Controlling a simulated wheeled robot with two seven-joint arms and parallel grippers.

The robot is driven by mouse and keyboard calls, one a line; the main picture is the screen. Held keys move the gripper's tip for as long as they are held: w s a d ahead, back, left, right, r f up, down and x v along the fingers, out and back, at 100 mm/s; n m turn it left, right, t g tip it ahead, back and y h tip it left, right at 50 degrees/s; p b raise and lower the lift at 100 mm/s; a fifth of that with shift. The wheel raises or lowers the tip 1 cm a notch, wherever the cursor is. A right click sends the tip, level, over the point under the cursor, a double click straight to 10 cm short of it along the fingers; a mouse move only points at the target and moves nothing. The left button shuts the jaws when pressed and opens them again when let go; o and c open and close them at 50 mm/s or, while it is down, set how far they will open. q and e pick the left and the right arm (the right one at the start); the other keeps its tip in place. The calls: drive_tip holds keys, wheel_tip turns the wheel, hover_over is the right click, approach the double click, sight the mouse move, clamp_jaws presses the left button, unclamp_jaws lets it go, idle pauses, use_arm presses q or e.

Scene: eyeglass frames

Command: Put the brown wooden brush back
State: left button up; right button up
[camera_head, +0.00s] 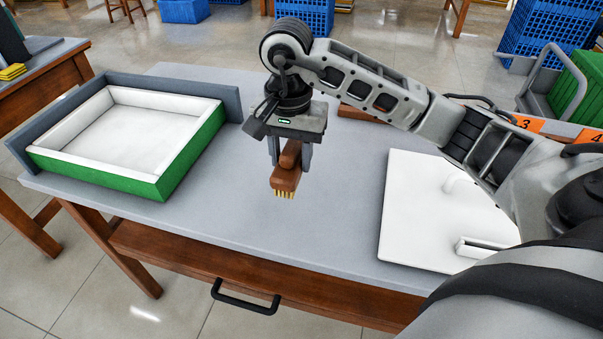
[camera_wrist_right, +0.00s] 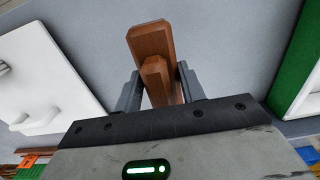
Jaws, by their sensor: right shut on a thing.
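The brown wooden brush (camera_head: 286,178) has pale yellow bristles at its lower end and hangs over the middle of the grey table. My right gripper (camera_head: 290,158) points down and is shut on it. In the right wrist view the brush (camera_wrist_right: 151,42) sits between the two fingers of the gripper (camera_wrist_right: 160,88), its bristles out of sight. I cannot tell whether the bristles touch the table. A brown wooden piece (camera_head: 362,112) lies on the table behind my right arm, partly hidden. My left gripper is not in view.
A green tray with a white inside (camera_head: 185,160) stands at the table's left, beside a grey raised edge. A white board (camera_head: 410,220) with a raised holder lies at the right. The grey table top (camera_head: 230,215) is clear between them. A drawer handle (camera_head: 245,303) is in front.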

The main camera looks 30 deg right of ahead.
sight(301, 175)
drive_tip(key=shift+s+d+f, duration=0.2)
drive_tip(key=shift+d+f, duration=0.4)
drive_tip(key=shift+f, duration=0.1)
drive_tip(key=f, duration=0.3)
drive_tip(key=shift+s+d, duration=0.15)
drive_tip(key=shift+d, duration=0.15)
drive_tip(key=shift+f, duration=0.4)
drive_tip(key=shift+f, duration=0.15)
drive_tip(key=o, duration=0.9)
drive_tip(key=shift+o, duration=0.2)
